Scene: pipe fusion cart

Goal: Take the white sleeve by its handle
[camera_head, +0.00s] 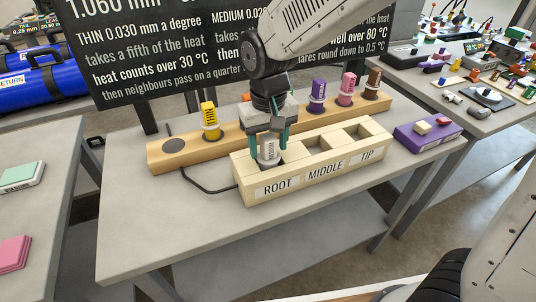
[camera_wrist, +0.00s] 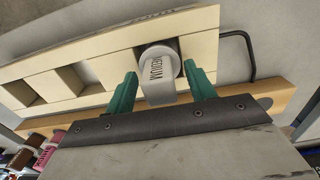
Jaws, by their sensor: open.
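The white sleeve (camera_head: 268,152) stands in the ROOT compartment of the pale wooden box (camera_head: 312,178). In the wrist view its handle, marked MEDIUM (camera_wrist: 157,80), points up toward my gripper. My gripper (camera_head: 268,147) is open above the ROOT compartment. In the wrist view its two green fingers (camera_wrist: 162,90) stand on either side of the handle, with a gap on each side. The MIDDLE and TIP compartments look empty.
Behind the box a long wooden bar (camera_head: 270,118) holds a yellow THIN sleeve (camera_head: 210,120) and purple (camera_head: 317,95), pink (camera_head: 346,88) and brown (camera_head: 373,84) ones. A purple block (camera_head: 428,135) lies at right. A black cable runs left of the box. The table front is clear.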

